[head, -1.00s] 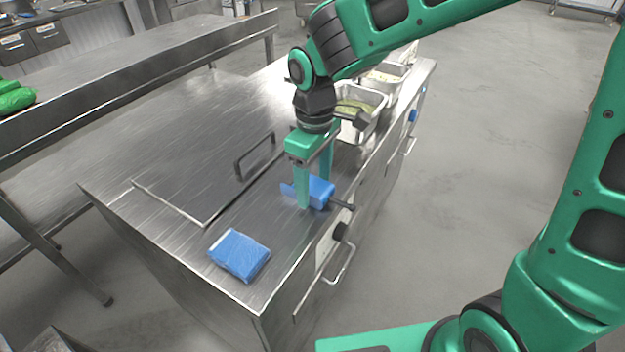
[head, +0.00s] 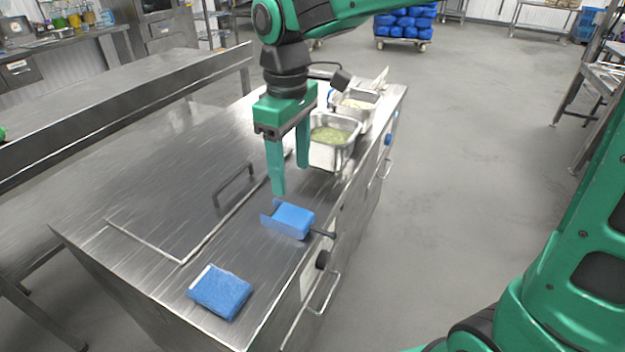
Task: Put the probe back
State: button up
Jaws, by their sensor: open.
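A blue block-shaped holder (head: 291,220) with a thin blue plate at its left side sits on the steel counter near its right edge. A short dark rod (head: 325,234), which looks like the probe or its handle, sticks out of the holder's right side toward the counter edge. How far it sits inside the holder is hidden. My green gripper (head: 291,180) is open and empty, pointing down above and behind the holder. Its fingers look clear of the holder.
A blue packet or cloth (head: 220,291) lies on the counter's front corner. A raised handle (head: 234,185) stands on a lid left of my gripper. Steel pans of food (head: 331,153) stand behind it.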

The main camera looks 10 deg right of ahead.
jog(key=shift+d, duration=0.1)
jog(key=s+d+f+m, duration=0.1)
jog(key=s+d+m, duration=0.25)
jog(key=d, duration=0.85)
jog(key=s+d+f+m, duration=0.15)
jog(key=d+m, duration=0.35)
jog(key=d, duration=0.6)
jog(key=s+d+f+m, duration=0.2)
jog(key=s+d+m, duration=0.2)
jog(key=s, duration=0.3)
jog(key=s+d+f+m, duration=0.2)
jog(key=s+d+m, duration=0.2)
jog(key=s+d, duration=0.3)
jog(key=shift+s+f, duration=0.4)
jog(key=shift+s, duration=0.15)
